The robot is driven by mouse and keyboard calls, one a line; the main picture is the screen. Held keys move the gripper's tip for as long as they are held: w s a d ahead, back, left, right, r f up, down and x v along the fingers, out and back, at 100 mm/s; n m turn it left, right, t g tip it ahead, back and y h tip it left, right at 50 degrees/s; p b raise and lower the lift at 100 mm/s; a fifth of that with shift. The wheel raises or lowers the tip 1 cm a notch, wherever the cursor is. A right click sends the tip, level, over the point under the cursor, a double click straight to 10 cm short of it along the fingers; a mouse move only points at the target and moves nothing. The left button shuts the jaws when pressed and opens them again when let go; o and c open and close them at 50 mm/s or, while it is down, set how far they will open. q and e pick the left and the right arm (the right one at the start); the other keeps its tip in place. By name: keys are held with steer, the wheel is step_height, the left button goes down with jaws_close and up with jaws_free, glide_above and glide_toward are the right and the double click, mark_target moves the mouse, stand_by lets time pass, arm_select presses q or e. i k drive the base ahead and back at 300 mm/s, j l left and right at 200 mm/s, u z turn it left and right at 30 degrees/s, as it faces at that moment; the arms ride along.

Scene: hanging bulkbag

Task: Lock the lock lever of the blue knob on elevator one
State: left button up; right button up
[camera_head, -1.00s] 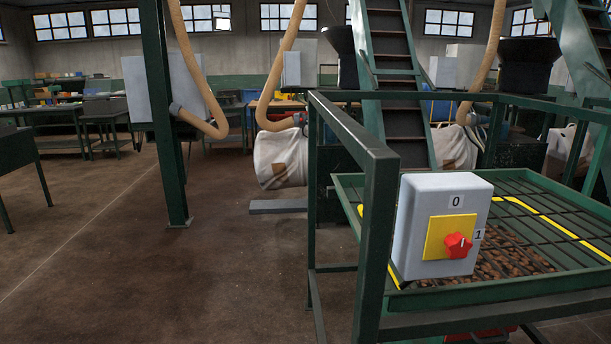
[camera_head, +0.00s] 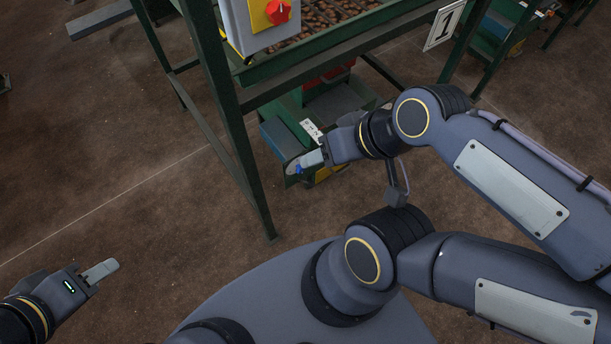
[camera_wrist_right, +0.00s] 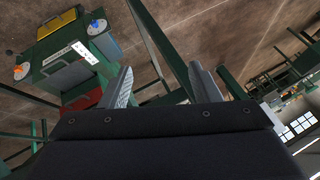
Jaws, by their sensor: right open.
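The blue knob (camera_wrist_right: 93,27) sits on a pale round plate on a green machine body in the right wrist view. In the head view a small patch of blue (camera_head: 298,169) shows beside my right gripper (camera_head: 311,160), which covers most of that area. The lock lever cannot be made out clearly. My right gripper's two fingers (camera_wrist_right: 162,86) stand apart with nothing between them in the wrist view; the knob lies beyond and left of them. My left gripper (camera_head: 100,271) is at the lower left, over bare floor, far from the machine; its finger gap cannot be judged.
A grey box with a red switch (camera_head: 278,12) on a yellow plate is on the green frame above. A green frame leg (camera_head: 240,150) stands left of my right gripper. A sign reading 1 (camera_head: 444,25) hangs at upper right. An orange knob (camera_wrist_right: 20,71) is on the machine.

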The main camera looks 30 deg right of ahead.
mark_target(311, 183)
steer(key=l, duration=0.65)
steer(key=i+l, duration=0.1)
steer(key=l, duration=0.6)
